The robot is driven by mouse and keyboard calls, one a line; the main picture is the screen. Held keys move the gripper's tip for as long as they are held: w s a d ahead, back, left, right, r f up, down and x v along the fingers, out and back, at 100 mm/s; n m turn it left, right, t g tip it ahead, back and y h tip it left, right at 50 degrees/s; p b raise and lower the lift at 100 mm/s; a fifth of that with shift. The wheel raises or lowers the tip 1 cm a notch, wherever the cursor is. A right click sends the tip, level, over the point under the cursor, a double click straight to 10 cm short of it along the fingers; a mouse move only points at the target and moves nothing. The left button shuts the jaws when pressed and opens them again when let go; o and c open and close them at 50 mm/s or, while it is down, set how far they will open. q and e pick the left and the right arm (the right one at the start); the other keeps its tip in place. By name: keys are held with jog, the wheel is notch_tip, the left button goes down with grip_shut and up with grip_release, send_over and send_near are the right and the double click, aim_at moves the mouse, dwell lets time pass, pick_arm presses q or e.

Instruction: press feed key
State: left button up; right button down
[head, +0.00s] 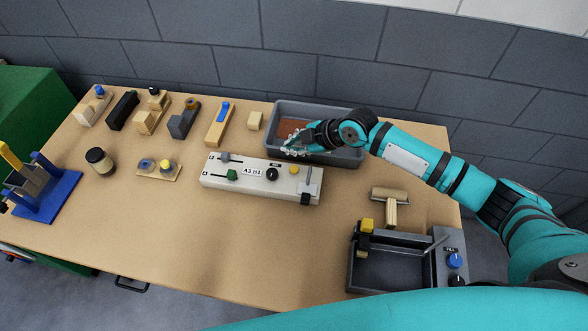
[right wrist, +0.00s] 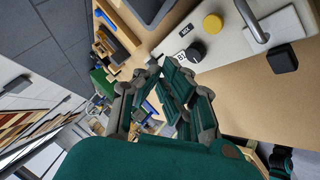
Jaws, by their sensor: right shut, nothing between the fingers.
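A pale control box (head: 245,187) stands mid-table with two sliders on its left, a label reading A3 B1, a black knob (head: 272,174), a yellow round button (head: 294,170) and a metal bar at its right end. I cannot read any label naming the feed key. In the right wrist view the yellow button (right wrist: 213,23) and black knob (right wrist: 195,52) show beyond the fingers. My right gripper (head: 291,146) is shut and empty, above the near edge of a grey tray and behind the box, apart from the button. My left gripper is out of view.
The grey tray (head: 347,158) holds a brown sheet. A roller (head: 390,198) and a dark frame station (head: 352,281) with a blue knob (head: 455,261) stand at right. Several tools line the back left. A blue stand (head: 62,188) is far left. The front-middle table is clear.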

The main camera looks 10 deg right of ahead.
jog(key=b, duration=0.4)
send_over(293, 171)
notch_tip(293, 171, down, 6)
jog(key=shift+w+f, duration=0.1)
jog(key=shift+f, duration=0.1)
jog(key=shift+f+b, duration=0.45)
jog(key=shift+b, duration=0.15)
dwell(0.4)
jog(key=shift+f+b, duration=0.35)
jog(key=shift+f, duration=0.05)
jog(key=shift+f+b, duration=0.6)
jog(key=shift+f, duration=0.1)
dwell(0.7)
jog(key=shift+r, duration=0.1)
jog(key=shift+r+p, duration=0.8)
jog(key=shift+r, duration=0.2)
